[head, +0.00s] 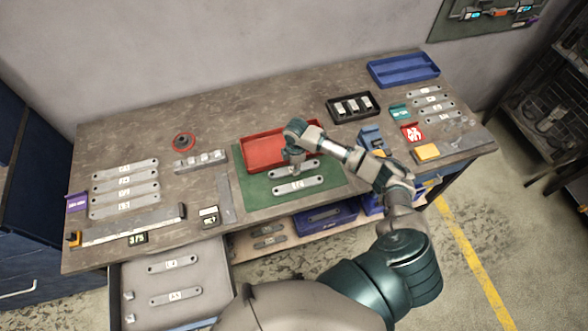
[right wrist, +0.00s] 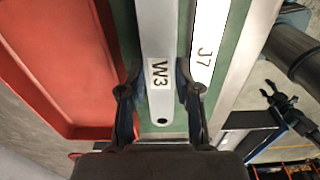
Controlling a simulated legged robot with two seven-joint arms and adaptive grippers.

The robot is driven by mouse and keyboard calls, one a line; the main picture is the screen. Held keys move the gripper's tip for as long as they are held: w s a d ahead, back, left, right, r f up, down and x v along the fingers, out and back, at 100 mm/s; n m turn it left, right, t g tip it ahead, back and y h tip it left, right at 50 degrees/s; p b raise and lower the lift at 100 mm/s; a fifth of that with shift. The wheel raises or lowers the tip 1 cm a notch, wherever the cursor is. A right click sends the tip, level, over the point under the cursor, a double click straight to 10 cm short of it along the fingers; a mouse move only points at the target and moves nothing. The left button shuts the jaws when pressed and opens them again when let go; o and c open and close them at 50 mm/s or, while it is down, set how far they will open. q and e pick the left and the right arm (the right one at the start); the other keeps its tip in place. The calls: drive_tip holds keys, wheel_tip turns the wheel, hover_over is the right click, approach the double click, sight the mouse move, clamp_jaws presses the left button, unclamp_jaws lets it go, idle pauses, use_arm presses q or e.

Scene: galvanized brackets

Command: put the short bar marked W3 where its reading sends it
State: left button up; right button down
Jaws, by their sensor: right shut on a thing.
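The bar marked W3 (right wrist: 158,75) is grey, with a hole near its end, and lies between the fingers of my right gripper (right wrist: 160,92). In the head view this gripper (head: 295,168) is low over the green mat (head: 258,198), shut on the bar (head: 312,167) nearer the red tray. I cannot tell whether W3 is clear of the mat. A second bar, marked J7 (right wrist: 205,55), lies beside it; in the head view it is the nearer bar (head: 298,186). A small dark display (head: 138,238) stands at the left front, its digits unclear. My left gripper is out of view.
The red tray (head: 247,162) stands just behind the bars. Labelled bars lie in rows by a purple sign (head: 77,202) at left and by green (head: 399,112) and red (head: 411,133) signs at right. A blue tray (head: 375,76) is at the back right. An open drawer (head: 205,262) holds two bars.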

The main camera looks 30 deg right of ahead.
sight(292, 169)
drive_tip(key=shift+w+a, duration=0.1)
drive_tip(key=shift+w, duration=0.15)
drive_tip(key=shift+a+f, duration=0.2)
drive_tip(key=shift+f, duration=0.15)
drive_tip(key=shift+a+f, duration=0.35)
drive_tip(key=shift+f, duration=0.25)
drive_tip(key=shift+a+f, duration=0.35)
drive_tip(key=shift+f, duration=0.2)
drive_tip(key=shift+d+f, duration=0.1)
drive_tip(key=shift+d, duration=0.05)
drive_tip(key=c, duration=1.1)
unclamp_jaws()
drive_tip(key=shift+s+d, duration=0.1)
drive_tip(key=shift+d, duration=0.15)
drive_tip(key=shift+d+f, duration=0.15)
drive_tip(key=shift+d, duration=0.25)
drive_tip(key=shift+a+r, duration=0.1)
drive_tip(key=shift+r, duration=0.1)
drive_tip(key=r, duration=1.1)
drive_tip(key=shift+a, duration=0.35)
drive_tip(key=shift+d+r, duration=0.15)
drive_tip(key=shift+r, duration=0.15)
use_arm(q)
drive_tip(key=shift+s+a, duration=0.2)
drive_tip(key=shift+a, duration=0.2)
use_arm(e)
drive_tip(key=shift+r, duration=0.15)
